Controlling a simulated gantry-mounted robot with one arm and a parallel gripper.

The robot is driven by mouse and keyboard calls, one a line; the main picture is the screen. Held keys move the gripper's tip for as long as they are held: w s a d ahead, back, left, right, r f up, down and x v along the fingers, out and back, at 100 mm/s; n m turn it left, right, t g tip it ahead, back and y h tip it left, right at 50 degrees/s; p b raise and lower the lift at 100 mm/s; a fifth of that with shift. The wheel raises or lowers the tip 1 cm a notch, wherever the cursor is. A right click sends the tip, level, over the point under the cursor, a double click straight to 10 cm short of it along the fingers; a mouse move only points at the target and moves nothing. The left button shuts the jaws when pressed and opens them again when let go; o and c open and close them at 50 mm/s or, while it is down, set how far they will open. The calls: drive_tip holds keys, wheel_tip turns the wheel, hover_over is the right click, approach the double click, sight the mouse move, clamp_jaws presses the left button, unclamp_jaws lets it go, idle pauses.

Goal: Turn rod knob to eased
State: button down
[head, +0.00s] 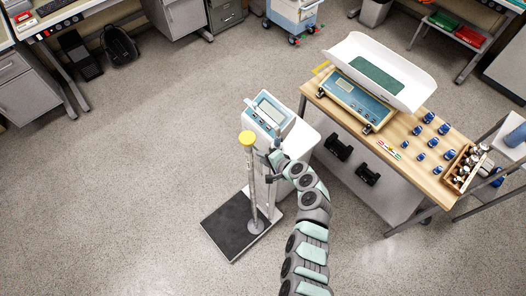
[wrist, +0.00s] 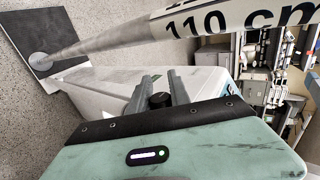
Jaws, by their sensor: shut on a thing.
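The measuring rod (head: 250,180) stands upright with a yellow cap on top, on the scale's dark platform (head: 228,222). In the wrist view the rod (wrist: 235,25) crosses the top and reads "110 cm". A small black knob (wrist: 160,100) shows between the grey fingers of my gripper (wrist: 160,88), which is shut on it. In the head view my gripper (head: 272,168) is just right of the rod, and the knob is hidden there. The knob's setting cannot be read.
A pale device with a display (head: 269,113) stands right behind the rod.

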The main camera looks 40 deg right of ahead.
drive_tip(key=shift+p, duration=0.3)
drive_tip(key=shift+f+g, duration=0.15)
drive_tip(key=shift+g, duration=0.15)
drive_tip(key=c, duration=1.2)
unclamp_jaws()
drive_tip(key=b+v, duration=0.2)
drive_tip(key=v, duration=0.9)
